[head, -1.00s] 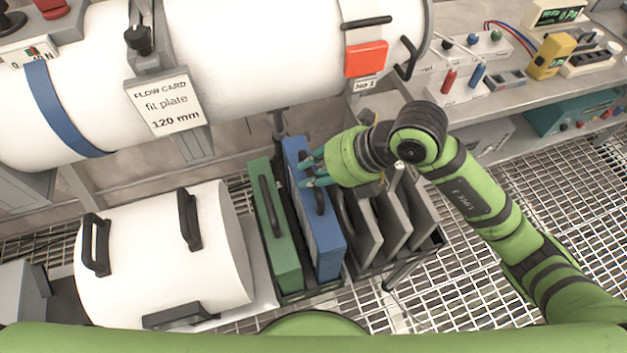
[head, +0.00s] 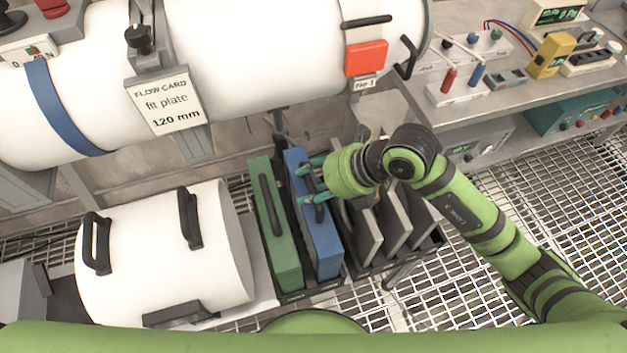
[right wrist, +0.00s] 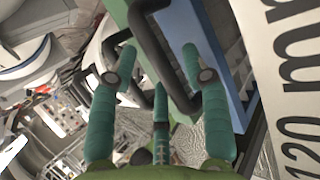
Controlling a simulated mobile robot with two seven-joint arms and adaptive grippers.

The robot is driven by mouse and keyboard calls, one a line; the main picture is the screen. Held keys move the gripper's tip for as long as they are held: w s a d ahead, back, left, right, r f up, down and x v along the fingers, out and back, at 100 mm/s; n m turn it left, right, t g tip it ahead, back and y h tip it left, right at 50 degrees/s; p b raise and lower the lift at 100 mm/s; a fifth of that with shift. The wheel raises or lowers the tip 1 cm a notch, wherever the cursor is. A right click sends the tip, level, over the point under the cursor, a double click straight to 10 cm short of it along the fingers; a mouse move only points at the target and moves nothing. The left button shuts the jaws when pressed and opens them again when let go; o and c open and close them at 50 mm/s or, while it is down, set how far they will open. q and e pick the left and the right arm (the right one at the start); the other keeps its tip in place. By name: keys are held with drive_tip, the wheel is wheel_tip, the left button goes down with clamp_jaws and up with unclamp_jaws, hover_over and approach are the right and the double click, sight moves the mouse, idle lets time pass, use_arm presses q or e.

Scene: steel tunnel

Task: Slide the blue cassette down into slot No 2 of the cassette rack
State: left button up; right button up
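The blue cassette (head: 323,240) stands upright in the cassette rack (head: 300,292), just right of the green cassette (head: 276,230), their tops at about the same height. Its black handle (head: 320,214) faces up. My right gripper (head: 311,182) is at this handle. In the right wrist view my right gripper's teal fingers (right wrist: 158,65) are spread apart, with a black handle (right wrist: 152,45) between them and clear space beside it. The blue side (right wrist: 222,65) shows to the right there. Slot numbers cannot be read. My left gripper is not in view.
Several grey plates (head: 395,225) stand in the rack close right of the blue cassette. A white cylinder with black handles (head: 165,255) lies left. A large white tube (head: 250,50) runs above and behind. A bench with instruments (head: 500,90) is at upper right.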

drive_tip(key=shift+r, duration=0.3)
drive_tip(key=shift+d+r, duration=0.2)
drive_tip(key=shift+d, duration=0.1)
drive_tip(key=v, duration=1.1)
drive_tip(key=shift+b, duration=0.4)
drive_tip(key=shift+s, duration=0.1)
